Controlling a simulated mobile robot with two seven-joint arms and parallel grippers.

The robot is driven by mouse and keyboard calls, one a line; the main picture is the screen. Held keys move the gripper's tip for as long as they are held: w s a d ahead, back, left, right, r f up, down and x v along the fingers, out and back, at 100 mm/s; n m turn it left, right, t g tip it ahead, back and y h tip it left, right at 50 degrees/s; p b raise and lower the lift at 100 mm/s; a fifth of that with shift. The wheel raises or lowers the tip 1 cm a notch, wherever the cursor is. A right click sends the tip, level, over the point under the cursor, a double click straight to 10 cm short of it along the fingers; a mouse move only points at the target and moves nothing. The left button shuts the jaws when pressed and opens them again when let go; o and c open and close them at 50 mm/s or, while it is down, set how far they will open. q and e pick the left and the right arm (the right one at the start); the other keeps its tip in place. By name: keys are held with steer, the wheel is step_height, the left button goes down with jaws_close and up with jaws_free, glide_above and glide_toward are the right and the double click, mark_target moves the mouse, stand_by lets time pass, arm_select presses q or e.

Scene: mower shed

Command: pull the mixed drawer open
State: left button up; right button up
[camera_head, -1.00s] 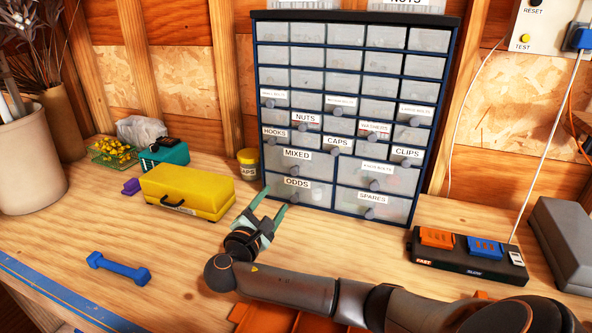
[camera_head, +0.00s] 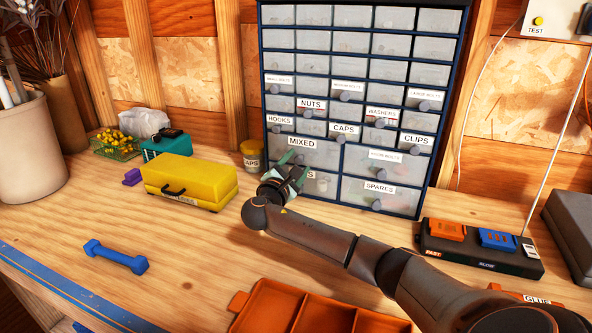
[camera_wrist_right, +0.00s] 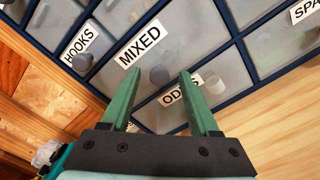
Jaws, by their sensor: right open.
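The mixed drawer (camera_head: 318,153) is a translucent front labelled MIXED in the lower left of the blue-framed drawer cabinet (camera_head: 337,182). It looks closed, flush with its neighbours. In the right wrist view the mixed drawer (camera_wrist_right: 185,35) shows a round grey knob (camera_wrist_right: 159,75). My right gripper (camera_head: 294,164) is open in front of the lower left drawers. In the wrist view its green fingers (camera_wrist_right: 156,90) stand apart, with the MIXED knob between and beyond their tips. I cannot tell whether they touch anything. The odds drawer below is partly hidden by the gripper. My left gripper is not in view.
A yellow case (camera_head: 190,182), a yellow caps jar (camera_head: 251,155) and a blue dumbbell-shaped piece (camera_head: 116,257) are left of my right arm. A black charger strip (camera_head: 480,248) stands at right. An orange tray (camera_head: 318,315) lies at the front. Open bench lies left of the arm.

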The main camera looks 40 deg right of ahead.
steer(key=shift+c, duration=0.2)
jaws_close()
stand_by(0.3)
stand_by(1.0)
